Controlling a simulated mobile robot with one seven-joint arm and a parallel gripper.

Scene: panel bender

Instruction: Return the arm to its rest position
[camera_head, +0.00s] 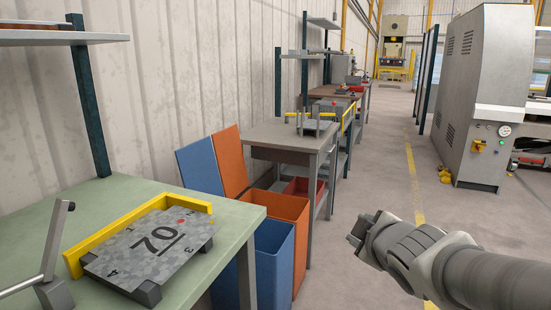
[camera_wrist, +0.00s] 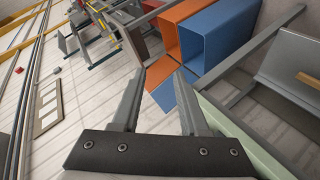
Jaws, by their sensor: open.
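My arm reaches in from the lower right in the head view, out over the open floor. My gripper (camera_head: 362,228) is at its left end, to the right of the bins and clear of the benches. In the wrist view the two fingers of my gripper (camera_wrist: 160,85) stand apart with nothing between them. The bins and the floor show beyond the fingertips.
A grey machine (camera_head: 480,90) stands at right. The aisle floor (camera_head: 385,150) is free.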

